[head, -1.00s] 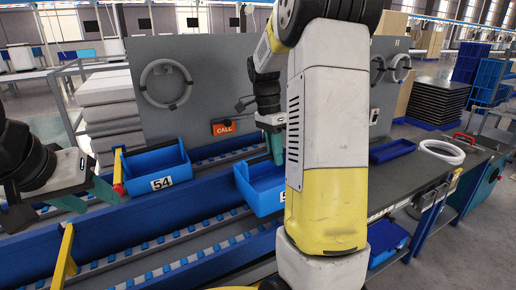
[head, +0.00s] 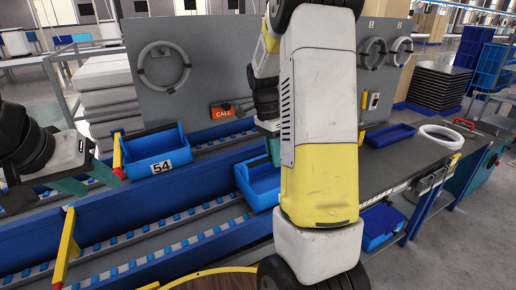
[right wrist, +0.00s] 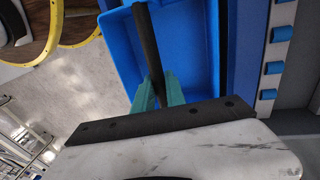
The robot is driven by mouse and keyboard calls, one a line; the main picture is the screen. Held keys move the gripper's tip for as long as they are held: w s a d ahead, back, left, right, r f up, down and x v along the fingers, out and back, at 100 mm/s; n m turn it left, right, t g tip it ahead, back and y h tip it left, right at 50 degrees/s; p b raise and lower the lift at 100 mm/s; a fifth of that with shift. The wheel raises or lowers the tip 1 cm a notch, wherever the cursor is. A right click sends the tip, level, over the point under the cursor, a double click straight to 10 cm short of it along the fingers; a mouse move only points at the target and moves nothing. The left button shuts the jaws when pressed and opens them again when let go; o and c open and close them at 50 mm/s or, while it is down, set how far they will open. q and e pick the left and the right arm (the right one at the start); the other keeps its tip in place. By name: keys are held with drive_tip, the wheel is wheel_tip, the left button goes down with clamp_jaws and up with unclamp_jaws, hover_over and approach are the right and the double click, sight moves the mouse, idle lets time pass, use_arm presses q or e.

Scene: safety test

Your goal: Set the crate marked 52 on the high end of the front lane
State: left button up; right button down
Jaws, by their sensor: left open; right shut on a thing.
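A blue crate (head: 257,186) hangs over the front lane, left of my right forearm. Its number is hidden in the head view. My right gripper (right wrist: 158,92) is shut on the crate's dark bar; the crate also shows in the right wrist view (right wrist: 188,45). In the head view my right arm hides most of that grip. The front lane (head: 150,254), with blue rollers, runs across the lower left and looks empty where visible. My left gripper (head: 92,180) is open and empty at the left, above the lanes.
A blue crate marked 54 (head: 157,155) sits on the back lane. A yellow post (head: 66,247) stands by the front lane, and a red-and-yellow one (head: 118,155) by the back lane. A grey bench (head: 400,158) with a blue tray (head: 390,135) is at the right.

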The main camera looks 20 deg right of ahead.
drive_tip(key=c, duration=1.3)
unclamp_jaws()
drive_tip(key=d+v, duration=0.1)
drive_tip(key=v, duration=0.7)
drive_tip(key=s+a+r+n+t+y, duration=0.1)
drive_tip(key=s+a+r+n+t, duration=0.2)
drive_tip(key=s+a+n, duration=0.4)
drive_tip(key=s+a+r+n+t+y, duration=0.2)
drive_tip(key=s+a+n+t, duration=0.3)
drive_tip(key=s+n, duration=0.5)
drive_tip(key=shift+s+a+r, duration=0.6)
drive_tip(key=shift+s+a, duration=0.3)
drive_tip(key=shift+a, duration=0.05)
